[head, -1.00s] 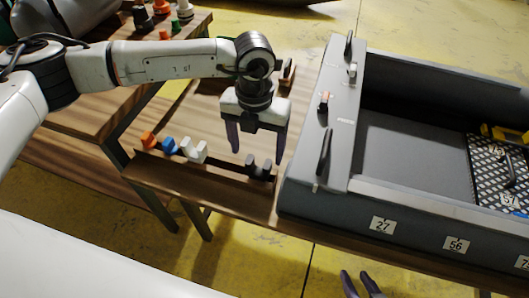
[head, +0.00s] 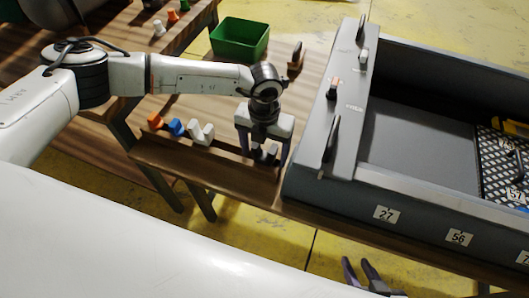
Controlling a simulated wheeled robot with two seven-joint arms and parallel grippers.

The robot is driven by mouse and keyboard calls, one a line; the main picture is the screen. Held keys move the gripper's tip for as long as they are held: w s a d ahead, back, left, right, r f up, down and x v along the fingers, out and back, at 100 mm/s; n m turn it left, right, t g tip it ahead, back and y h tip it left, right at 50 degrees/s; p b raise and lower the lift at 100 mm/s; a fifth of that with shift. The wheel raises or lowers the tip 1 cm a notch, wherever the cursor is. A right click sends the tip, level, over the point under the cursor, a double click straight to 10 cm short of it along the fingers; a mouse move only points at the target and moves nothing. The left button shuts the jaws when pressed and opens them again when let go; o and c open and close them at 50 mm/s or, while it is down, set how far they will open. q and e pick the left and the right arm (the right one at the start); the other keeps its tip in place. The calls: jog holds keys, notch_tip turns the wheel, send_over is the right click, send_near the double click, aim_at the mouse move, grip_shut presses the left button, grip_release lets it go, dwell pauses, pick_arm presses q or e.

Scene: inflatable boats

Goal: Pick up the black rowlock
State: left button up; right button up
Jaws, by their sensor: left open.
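The black rowlock (head: 271,153) sits at the right end of a wooden rack (head: 205,162) on the table. Orange (head: 155,121), blue (head: 176,127) and white (head: 202,133) rowlocks stand in the same rack to its left. My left gripper (head: 264,157) points down over the black rowlock, its open fingers on either side of it. Part of the rowlock is hidden behind the gripper; I cannot tell if the fingers touch it. My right gripper (head: 358,262) shows at the bottom edge, fingers apart and empty, away from the rack.
A green bin (head: 240,38) and a small wooden block with a dark fitting (head: 295,62) are further back. Another table with small coloured parts is at upper left.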

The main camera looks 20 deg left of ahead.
aim_at(264, 156)
pick_arm(q)
jog(key=c, duration=1.2)
jog(key=shift+o, duration=0.2)
jog(key=shift+r, duration=0.15)
notch_tip(264, 156, up, 11)
